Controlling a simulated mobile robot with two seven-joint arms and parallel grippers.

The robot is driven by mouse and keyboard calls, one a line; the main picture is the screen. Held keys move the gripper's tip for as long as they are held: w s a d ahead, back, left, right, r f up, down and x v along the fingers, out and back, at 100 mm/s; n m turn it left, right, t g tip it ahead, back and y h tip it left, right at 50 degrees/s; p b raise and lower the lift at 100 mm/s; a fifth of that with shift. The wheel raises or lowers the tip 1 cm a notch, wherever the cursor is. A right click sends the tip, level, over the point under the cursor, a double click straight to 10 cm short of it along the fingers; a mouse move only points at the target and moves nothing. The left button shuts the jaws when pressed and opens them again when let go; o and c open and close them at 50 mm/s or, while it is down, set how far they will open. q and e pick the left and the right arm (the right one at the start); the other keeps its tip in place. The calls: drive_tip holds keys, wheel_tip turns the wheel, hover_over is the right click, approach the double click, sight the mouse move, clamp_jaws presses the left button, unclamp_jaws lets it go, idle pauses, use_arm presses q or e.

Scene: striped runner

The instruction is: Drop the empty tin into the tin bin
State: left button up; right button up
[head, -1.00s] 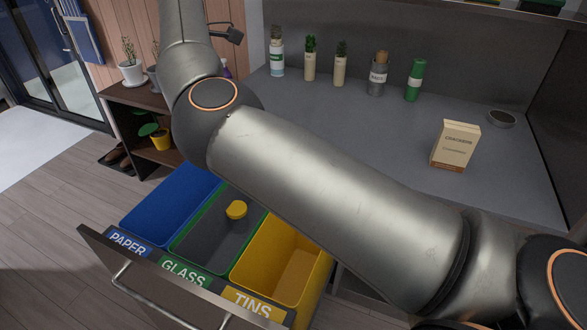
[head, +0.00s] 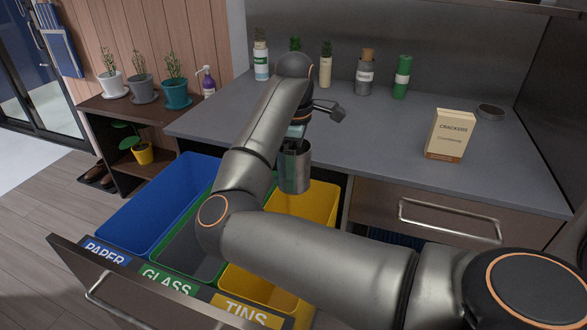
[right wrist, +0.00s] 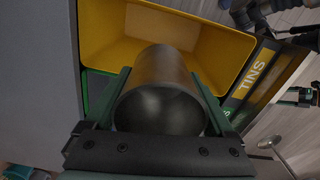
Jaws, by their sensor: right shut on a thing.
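The empty tin (head: 294,172) is a plain grey metal cylinder, held roughly upright. My right gripper (head: 296,143) is shut on it; in the right wrist view a dark green finger lies on each side of the tin (right wrist: 160,95). The tin bin is the yellow bin (head: 314,203) labelled TINS in the pulled-out drawer, partly hidden by my right arm. In the head view the tin overlaps the bin's far part and seems above it. In the right wrist view the yellow bin (right wrist: 103,35) opens beyond the tin.
The blue PAPER bin (head: 150,205) and green-rimmed GLASS bin (head: 172,258) share the drawer. The grey counter (head: 375,130) lies just behind, with a cracker box (head: 450,135), a low round tin (head: 490,111) and several bottles and jars along its back.

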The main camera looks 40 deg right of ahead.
wheel_tip(320, 180, down, 4)
drive_tip(key=shift+f+b, duration=0.15)
drive_tip(key=shift+b, duration=0.95)
drive_tip(key=shift+f, duration=0.45)
drive_tip(key=o, duration=1.1)
drive_tip(key=shift+c, duration=0.2)
use_arm(q)
drive_tip(key=shift+w+d+f, duration=0.35)
drive_tip(key=shift+d+f, duration=0.35)
drive_tip(key=shift+d, duration=0.15)
use_arm(e)
drive_tip(key=shift+r, duration=0.2)
wheel_tip(320, 180, up, 11)
drive_tip(key=shift+f+p, duration=0.15)
drive_tip(key=shift+p, duration=0.2)
use_arm(q)
drive_tip(key=shift+s+a+r, duration=0.15)
drive_tip(key=shift+s+a, duration=0.1)
drive_tip(key=shift+a, duration=0.15)
use_arm(e)
drive_tip(key=shift+r, duration=0.7)
